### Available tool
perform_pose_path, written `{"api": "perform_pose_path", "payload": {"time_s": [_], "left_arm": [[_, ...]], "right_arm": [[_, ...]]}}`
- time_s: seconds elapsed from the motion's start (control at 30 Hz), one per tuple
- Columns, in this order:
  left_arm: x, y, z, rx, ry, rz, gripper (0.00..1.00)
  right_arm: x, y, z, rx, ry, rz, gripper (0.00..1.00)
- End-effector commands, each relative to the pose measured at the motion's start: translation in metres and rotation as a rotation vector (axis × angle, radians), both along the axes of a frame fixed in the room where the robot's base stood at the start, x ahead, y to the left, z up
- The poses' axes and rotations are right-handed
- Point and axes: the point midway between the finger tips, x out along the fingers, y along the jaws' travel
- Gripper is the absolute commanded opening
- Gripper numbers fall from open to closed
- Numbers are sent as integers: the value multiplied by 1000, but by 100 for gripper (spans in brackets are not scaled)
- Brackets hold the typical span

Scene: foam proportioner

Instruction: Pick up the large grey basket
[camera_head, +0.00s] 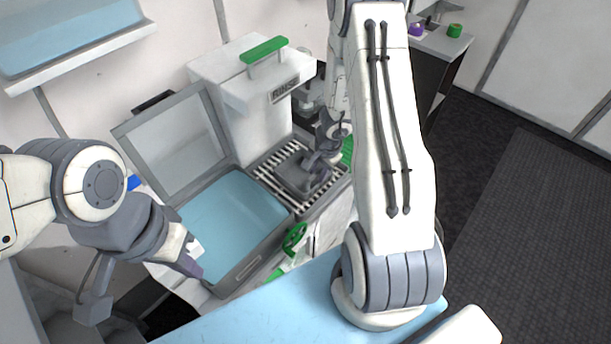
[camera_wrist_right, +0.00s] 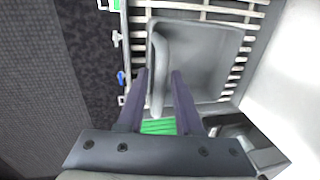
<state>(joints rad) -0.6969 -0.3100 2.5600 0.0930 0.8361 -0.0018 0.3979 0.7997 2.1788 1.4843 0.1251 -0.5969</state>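The large grey basket (camera_head: 296,178) sits on a slatted rack below the white rinse unit. In the right wrist view the grey basket (camera_wrist_right: 207,62) shows as a shallow tray with rounded corners and a thick handle along its left side. My right gripper (camera_wrist_right: 160,78) is open, with one dark finger on each side of the handle. Whether either finger touches the handle I cannot tell. In the head view my right gripper (camera_head: 322,158) is over the basket and partly hides it. My left gripper (camera_head: 190,262) hangs in front of the blue-lined basin; its finger gap is unclear.
The slatted rack (camera_head: 264,172) stands between the open-lidded blue basin (camera_head: 228,222) and the floor at right. The white rinse unit (camera_head: 250,90) with a green handle rises behind. A green valve wheel (camera_head: 295,238) is in front. A counter with small items is at the back right.

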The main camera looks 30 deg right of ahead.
Motion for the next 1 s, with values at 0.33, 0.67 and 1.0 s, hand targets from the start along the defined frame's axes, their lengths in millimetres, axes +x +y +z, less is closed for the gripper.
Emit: {"api": "perform_pose_path", "payload": {"time_s": [0.33,0.67,1.0], "left_arm": [[0,0,0,0,0,0,0],[0,0,0,0,0,0,0],[0,0,0,0,0,0,0]], "right_arm": [[0,0,0,0,0,0,0],[0,0,0,0,0,-1,0],[0,0,0,0,0,-1,0]]}}
